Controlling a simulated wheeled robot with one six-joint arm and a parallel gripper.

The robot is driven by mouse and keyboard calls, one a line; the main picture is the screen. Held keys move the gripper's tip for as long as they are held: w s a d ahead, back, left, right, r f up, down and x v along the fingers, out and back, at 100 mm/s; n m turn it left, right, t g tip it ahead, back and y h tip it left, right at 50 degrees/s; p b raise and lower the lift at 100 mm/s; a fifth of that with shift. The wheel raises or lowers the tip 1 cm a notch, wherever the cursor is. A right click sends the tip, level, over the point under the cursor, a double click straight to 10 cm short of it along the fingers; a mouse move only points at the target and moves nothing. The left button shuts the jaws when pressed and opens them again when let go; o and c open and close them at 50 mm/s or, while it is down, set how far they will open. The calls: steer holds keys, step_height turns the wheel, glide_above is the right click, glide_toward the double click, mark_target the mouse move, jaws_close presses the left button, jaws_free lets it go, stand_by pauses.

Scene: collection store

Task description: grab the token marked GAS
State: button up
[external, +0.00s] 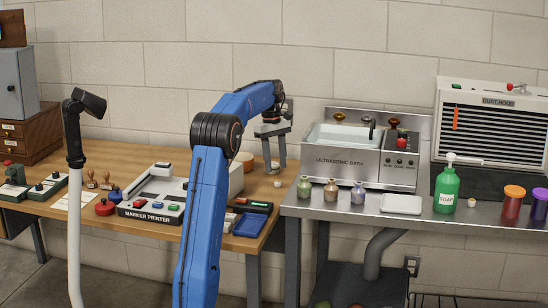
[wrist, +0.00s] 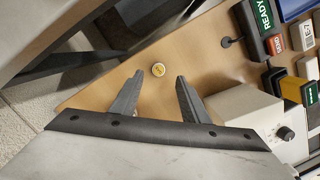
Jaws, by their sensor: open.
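The marker printer (external: 150,212) and a blue tray (external: 249,224) are on the wooden table (external: 120,160). The ultrasonic bath (external: 345,163) and small bottles stand on the steel bench to the right.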

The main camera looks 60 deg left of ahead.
mark_target(278, 184)
steer(key=shift+w+d+f, duration=0.1)
steer(key=shift+d+f, duration=0.1)
steer(key=shift+f, duration=1.25)
steer(key=shift+w+d+f, duration=0.1)
steer(key=shift+d+f, duration=0.05)
steer(key=shift+f, duration=1.3)
jaws_close()
